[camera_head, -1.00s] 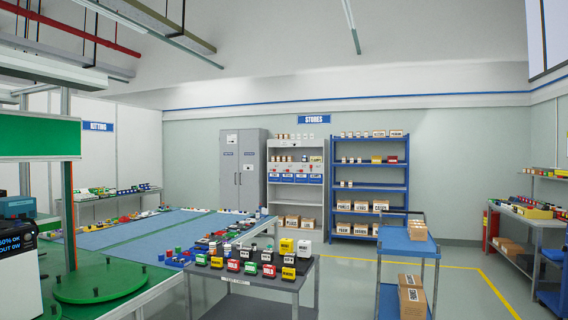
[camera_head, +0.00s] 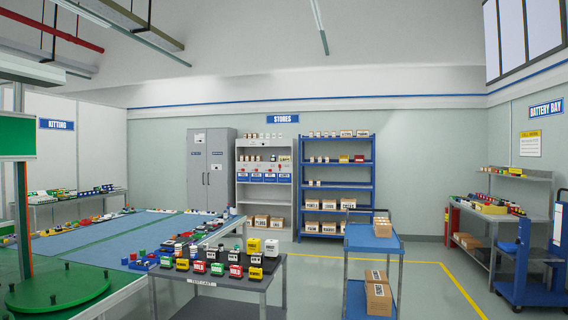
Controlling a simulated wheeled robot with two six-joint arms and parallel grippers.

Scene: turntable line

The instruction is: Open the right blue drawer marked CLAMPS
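A row of several small blue drawers (camera_head: 263,178) with white labels sits across the middle of a light grey cabinet under the STORES sign, far across the room. The rightmost blue drawer (camera_head: 284,178) is at the cabinet's right side. The drawers look shut, and their labels are too small to read. Neither of my grippers is in view.
A grey table (camera_head: 230,284) with coloured boxes and a blue cart (camera_head: 372,240) with cartons stand between me and the cabinet. A long blue-topped bench (camera_head: 110,240) is at left. A yellow-lined floor (camera_head: 430,275) is open at right.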

